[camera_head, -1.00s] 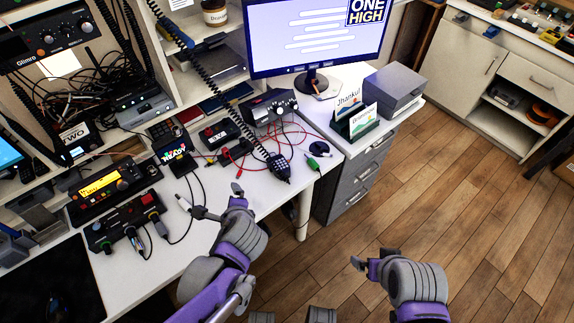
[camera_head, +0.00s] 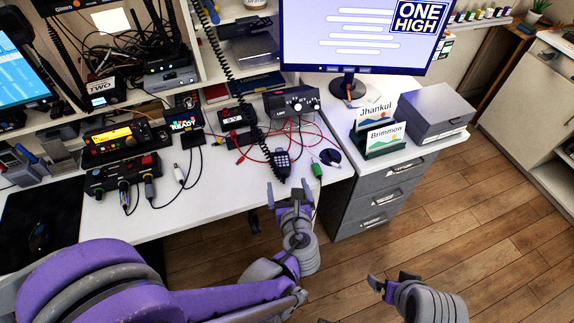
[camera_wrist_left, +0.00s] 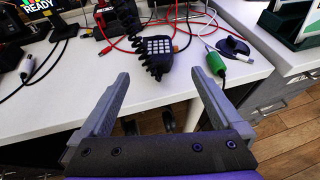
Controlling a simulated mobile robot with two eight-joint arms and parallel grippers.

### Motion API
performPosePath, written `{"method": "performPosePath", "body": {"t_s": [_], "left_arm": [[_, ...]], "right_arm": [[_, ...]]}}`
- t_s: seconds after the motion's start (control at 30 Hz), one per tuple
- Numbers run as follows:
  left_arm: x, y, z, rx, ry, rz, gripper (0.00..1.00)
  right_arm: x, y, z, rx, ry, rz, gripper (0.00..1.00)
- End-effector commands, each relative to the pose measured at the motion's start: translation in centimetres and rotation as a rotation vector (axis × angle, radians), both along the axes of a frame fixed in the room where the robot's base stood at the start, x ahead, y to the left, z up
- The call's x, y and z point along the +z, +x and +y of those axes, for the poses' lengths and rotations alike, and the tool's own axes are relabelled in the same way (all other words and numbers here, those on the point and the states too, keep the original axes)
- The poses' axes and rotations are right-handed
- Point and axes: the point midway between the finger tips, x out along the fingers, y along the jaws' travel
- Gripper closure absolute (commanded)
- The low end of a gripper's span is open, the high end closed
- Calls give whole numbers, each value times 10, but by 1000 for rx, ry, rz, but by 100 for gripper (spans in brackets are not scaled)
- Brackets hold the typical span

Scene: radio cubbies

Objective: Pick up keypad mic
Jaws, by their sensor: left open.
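The keypad mic (camera_head: 282,163) is a dark handset with a grid of light keys, lying near the front edge of the white desk. A black coiled cord runs up from it. In the left wrist view the keypad mic (camera_wrist_left: 156,54) lies beyond and between the two fingertips, not touching them. My left gripper (camera_head: 288,193) is open and empty, just in front of the desk edge below the mic. It also shows in the left wrist view (camera_wrist_left: 160,82). My right gripper (camera_head: 393,281) is over the floor at the lower right; its opening is unclear.
Red cables and a green-handled plug (camera_head: 317,170) lie close around the mic. A grey radio (camera_head: 291,101) stands behind it. A card holder (camera_head: 384,140) and drawer unit (camera_head: 372,190) are to the right. The floor before the desk is clear.

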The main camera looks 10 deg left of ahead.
Motion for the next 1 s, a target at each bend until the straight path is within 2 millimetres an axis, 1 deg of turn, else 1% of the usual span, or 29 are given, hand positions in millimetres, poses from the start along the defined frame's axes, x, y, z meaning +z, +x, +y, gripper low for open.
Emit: {"method": "performPosePath", "body": {"t_s": [0.07, 0.33, 0.57, 0.67, 0.8, 0.87, 1.0], "left_arm": [[-3, 4, 1, -4, 10, 1, 0], [-18, 40, 15, -2, 10, 1, 0], [-22, 52, 20, -3, 8, 0, 0], [-24, 62, 23, -3, 9, 0, 0], [-30, 83, 30, -1, 9, 0, 0], [-34, 90, 33, -2, 7, 0, 0], [-36, 96, 35, -4, 8, 0, 0]], "right_arm": [[-1, 0, 0, 0, 0, 1, 0], [-7, 0, 0, 0, 0, 2, 0], [-8, 0, 0, 0, 0, 3, 0], [-9, 0, 0, 0, 0, 3, 0], [-11, 0, 0, 0, 0, 3, 0], [-12, 0, 0, 0, 0, 4, 0], [-12, 0, 0, 0, 0, 4, 0]]}}
